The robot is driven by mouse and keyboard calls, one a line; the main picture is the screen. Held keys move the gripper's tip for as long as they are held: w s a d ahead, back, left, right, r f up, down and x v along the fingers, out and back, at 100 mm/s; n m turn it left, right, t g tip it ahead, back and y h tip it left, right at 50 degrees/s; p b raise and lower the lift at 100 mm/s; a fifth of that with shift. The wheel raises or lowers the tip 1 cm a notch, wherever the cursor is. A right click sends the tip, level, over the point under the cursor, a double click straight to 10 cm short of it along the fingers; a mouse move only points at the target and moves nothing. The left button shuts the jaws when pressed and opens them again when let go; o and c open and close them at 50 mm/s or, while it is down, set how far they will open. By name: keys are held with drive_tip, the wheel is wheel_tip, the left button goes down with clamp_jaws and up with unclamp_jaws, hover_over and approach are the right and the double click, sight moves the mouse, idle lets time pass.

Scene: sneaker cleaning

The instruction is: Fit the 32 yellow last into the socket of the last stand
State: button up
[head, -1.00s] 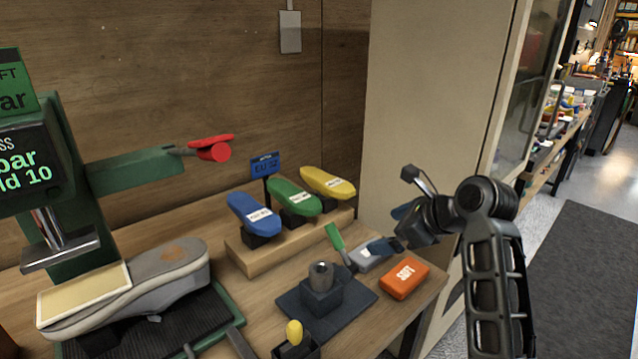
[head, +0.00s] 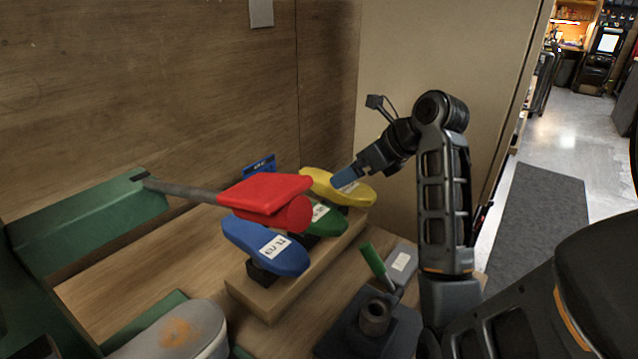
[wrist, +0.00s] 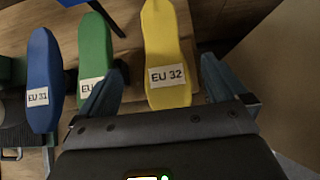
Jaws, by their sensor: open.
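The yellow last (head: 356,192) stands at the right end of a wooden rack, partly behind my gripper in the head view. Its label reads EU 32 in the wrist view (wrist: 168,55). My gripper (head: 345,182) is open and empty. In the wrist view its two blue fingers (wrist: 158,88) lie on either side of the yellow last's near end, apart from it. The last stand (head: 370,325) is a dark block with a round socket (head: 375,312), in front of the rack; its socket looks empty.
A green last (head: 325,222) and a blue last (head: 265,245) share the wooden rack (head: 268,300). A red lever pad (head: 268,195) hangs close over them. A green-handled tool (head: 372,262) and a grey box (head: 402,262) lie near the stand. A shoe (head: 175,335) is at front left.

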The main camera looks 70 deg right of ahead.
sight(335, 198)
drive_tip(key=x, duration=0.2)
drive_tip(key=shift+w+d+f, duration=0.1)
drive_tip(key=shift+w+f, duration=0.1)
drive_tip(key=shift+s+f+x, duration=0.1)
drive_tip(key=shift+x, duration=1.2)
drive_tip(key=shift+s+f+x, duration=0.1)
drive_tip(key=shift+s+x, duration=0.05)
drive_tip(key=shift+x, duration=1.15)
drive_tip(key=shift+d, duration=0.15)
drive_tip(key=shift+c, duration=0.4)
drive_tip(key=c, duration=1.2)
drive_tip(key=shift+r, duration=0.1)
drive_tip(key=shift+c, duration=0.5)
drive_tip(key=shift+r, duration=0.1)
